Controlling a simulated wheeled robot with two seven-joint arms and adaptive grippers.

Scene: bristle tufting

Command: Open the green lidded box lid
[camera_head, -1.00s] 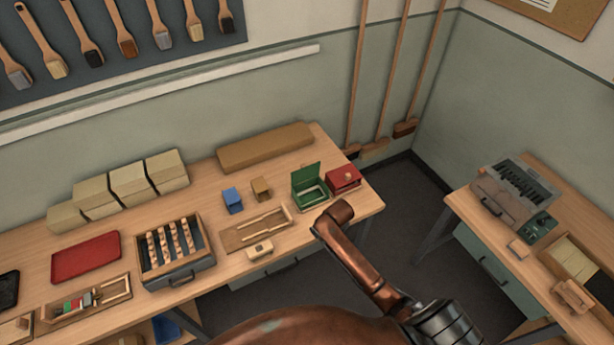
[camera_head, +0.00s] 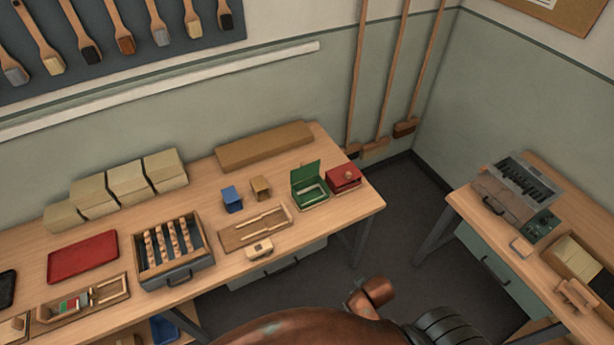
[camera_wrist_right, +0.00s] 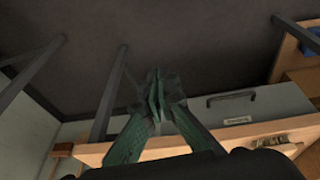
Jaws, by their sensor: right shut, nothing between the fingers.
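The green lidded box (camera_head: 310,192) stands near the right end of the long bench. Its lid (camera_head: 306,174) is raised, leaning up at the back, and the light interior shows. My right gripper (camera_wrist_right: 155,84) shows in the right wrist view, with its green fingers together and nothing between them. It is over the dark floor, off the bench edge, apart from the box. In the head view my copper right arm is low at the bottom, and the fingers cannot be made out there. My left gripper is not in view.
A red box (camera_head: 343,178) with a knob stands right beside the green box. A wooden tray (camera_head: 238,240) and a small blue block (camera_head: 232,200) lie to its left. A bench drawer with a handle (camera_wrist_right: 231,97) shows in the wrist view. Open floor separates the benches.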

